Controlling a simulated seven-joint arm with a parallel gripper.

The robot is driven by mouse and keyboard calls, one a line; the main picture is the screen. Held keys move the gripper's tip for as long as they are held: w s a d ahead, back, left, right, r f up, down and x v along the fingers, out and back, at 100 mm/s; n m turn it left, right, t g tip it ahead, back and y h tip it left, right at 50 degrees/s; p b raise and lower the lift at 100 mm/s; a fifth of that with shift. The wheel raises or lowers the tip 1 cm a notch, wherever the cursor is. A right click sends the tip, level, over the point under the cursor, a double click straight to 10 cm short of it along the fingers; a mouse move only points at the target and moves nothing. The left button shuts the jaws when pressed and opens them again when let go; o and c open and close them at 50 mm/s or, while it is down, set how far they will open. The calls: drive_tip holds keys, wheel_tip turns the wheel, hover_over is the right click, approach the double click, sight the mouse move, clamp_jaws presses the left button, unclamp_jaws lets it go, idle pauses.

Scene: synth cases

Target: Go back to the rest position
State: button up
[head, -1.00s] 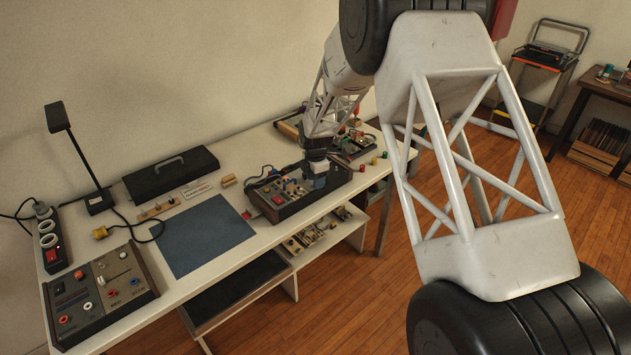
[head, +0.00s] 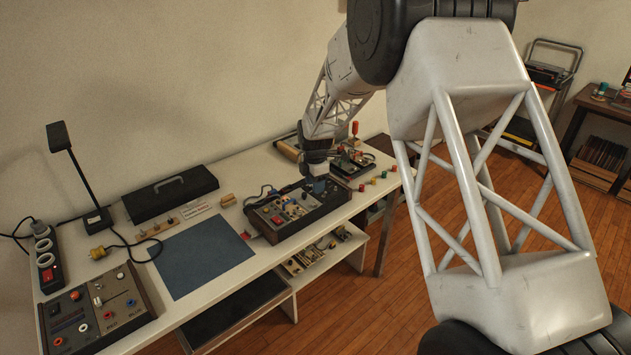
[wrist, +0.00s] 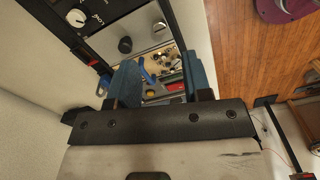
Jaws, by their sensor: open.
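My gripper (head: 318,178) hangs over the back right part of a dark electronics box (head: 280,228) on the white bench. In the wrist view its two blue fingers (wrist: 160,82) are spread apart, with nothing held between them. Beyond them I see a metallic panel (wrist: 150,42) with knobs and several small parts. The head view does not clearly show the gap between fingertips and box. My white truss arm links fill the right half of the head view.
The white bench (head: 215,272) also holds a blue mat (head: 200,255), a black case (head: 170,193), a lamp (head: 75,170), a power strip (head: 46,258) and a control box (head: 95,308). A small board with a red-handled tool (head: 355,128) is behind my gripper. Free room lies above the bench.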

drive_tip(key=shift+r, duration=0.1)
drive_tip(key=s+d+r+m+t, duration=0.1)
drive_tip(key=s+d+r+m, duration=0.5)
drive_tip(key=s+d+r, duration=0.3)
drive_tip(key=s+d+r+m, duration=0.5)
drive_tip(key=s+d+r, duration=0.1)
drive_tip(key=s+r, duration=0.6)
drive_tip(key=s+d+r+m, duration=0.1)
drive_tip(key=s+d+m, duration=0.2)
drive_tip(key=s, duration=0.7)
drive_tip(key=s+d+r+m+t, duration=0.1)
drive_tip(key=s+d+m, duration=0.3)
drive_tip(key=s, duration=0.7)
drive_tip(key=s+d+r+m, duration=0.1)
drive_tip(key=s+d+m, duration=0.2)
drive_tip(key=s+m, duration=0.3)
drive_tip(key=s, duration=0.4)
drive_tip(key=shift+s+d+t, duration=0.15)
drive_tip(key=shift+t, duration=0.15)
